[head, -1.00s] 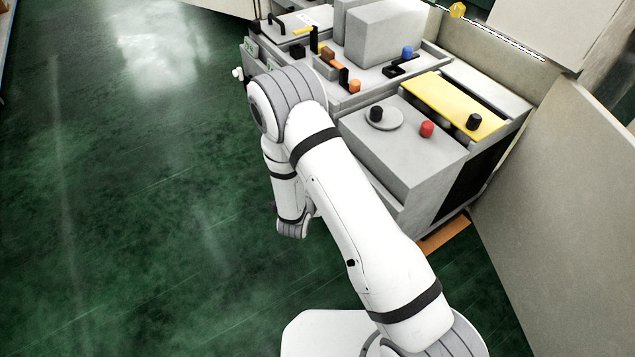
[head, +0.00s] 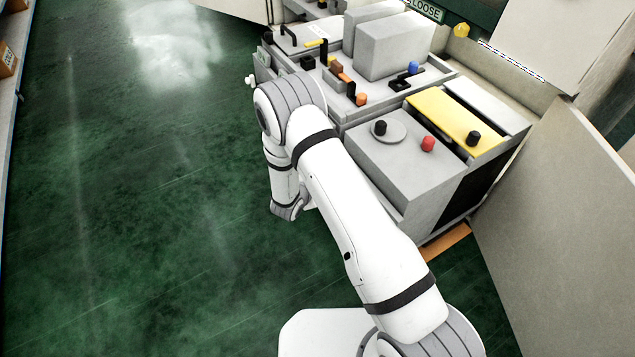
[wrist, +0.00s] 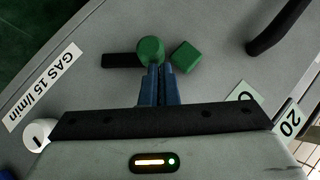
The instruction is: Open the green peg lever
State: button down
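In the wrist view a green round knob (wrist: 151,50) sits at the right end of a short black bar (wrist: 120,61) on a grey panel. A green square block (wrist: 185,55) lies just right of it. My gripper (wrist: 160,68) has its two blue fingers almost together, with their tips at the lower edge of the round knob. I see nothing clearly held between them, and cannot tell whether they touch the knob. In the head view my own arm hides the gripper and this green knob.
The wrist view shows a white knob (wrist: 38,132), a "GAS 15 l/min" label (wrist: 43,87) and a black handle (wrist: 280,27). In the head view the grey machine carries a red knob (head: 428,144) and a yellow strip (head: 452,118). Open green floor (head: 130,200) lies left.

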jog(key=shift+w+a+f, duration=0.3)
jog(key=shift+w, duration=0.3)
jog(key=shift+w+a+f, duration=0.25)
jog(key=shift+w, duration=0.35)
